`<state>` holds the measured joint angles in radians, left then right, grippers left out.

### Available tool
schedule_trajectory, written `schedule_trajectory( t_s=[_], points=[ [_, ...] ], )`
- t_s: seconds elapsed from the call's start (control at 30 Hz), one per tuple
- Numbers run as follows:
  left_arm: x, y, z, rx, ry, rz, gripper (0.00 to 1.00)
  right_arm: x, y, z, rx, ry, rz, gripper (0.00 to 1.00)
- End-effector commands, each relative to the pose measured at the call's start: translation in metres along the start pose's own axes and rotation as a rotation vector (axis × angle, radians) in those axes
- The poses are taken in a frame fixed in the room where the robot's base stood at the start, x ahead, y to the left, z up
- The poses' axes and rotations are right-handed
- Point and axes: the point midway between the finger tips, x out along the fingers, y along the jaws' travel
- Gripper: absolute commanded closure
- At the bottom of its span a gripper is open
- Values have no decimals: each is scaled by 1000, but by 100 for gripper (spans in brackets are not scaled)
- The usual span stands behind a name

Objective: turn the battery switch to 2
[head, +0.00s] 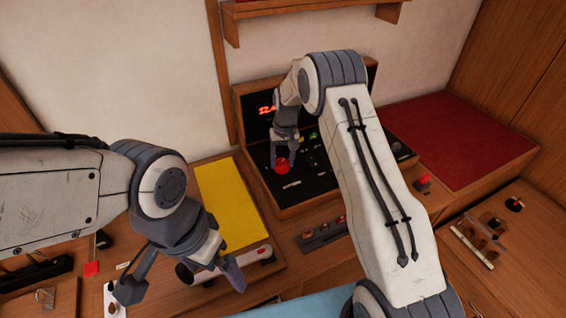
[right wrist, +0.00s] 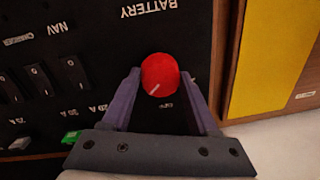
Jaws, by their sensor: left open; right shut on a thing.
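The battery switch is a red round knob (right wrist: 160,75) on a black panel, under an upside-down BATTERY label in the right wrist view. It also shows in the head view (head: 282,165). A white mark on the knob points to the lower left, close to the OFF label. No 2 is readable. My right gripper (right wrist: 159,78) has its fingers on both sides of the knob and is shut on it. In the head view the right gripper (head: 284,158) reaches down to the panel. My left gripper (head: 184,282) is open, low at the left.
The black panel (head: 318,178) has rocker switches and a green switch (right wrist: 71,137). A yellow sheet (head: 225,200) lies left of it, a red mat (head: 450,140) right. A white and dark cylinder (head: 258,255) lies by my left gripper. A wooden shelf (head: 300,10) hangs above.

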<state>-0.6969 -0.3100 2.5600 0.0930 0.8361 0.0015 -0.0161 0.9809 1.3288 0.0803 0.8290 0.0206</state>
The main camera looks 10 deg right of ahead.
Motion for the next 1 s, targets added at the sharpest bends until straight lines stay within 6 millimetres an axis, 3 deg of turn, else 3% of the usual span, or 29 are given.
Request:
schedule_trajectory(
  t_s=[0.4, 0.97, 1.0],
  points=[
    [6, 0, 0, 0, 0, 0, 0, 0, 0, 1, 193, 10, 1, 95],
    [6, 0, 0, 0, 0, 0, 0, 0, 0, 1, 224, 12, 0, 95],
    [6, 0, 0, 0, 0, 0, 0, 0, 0, 1, 225, 12, -1, 28]
  ],
)
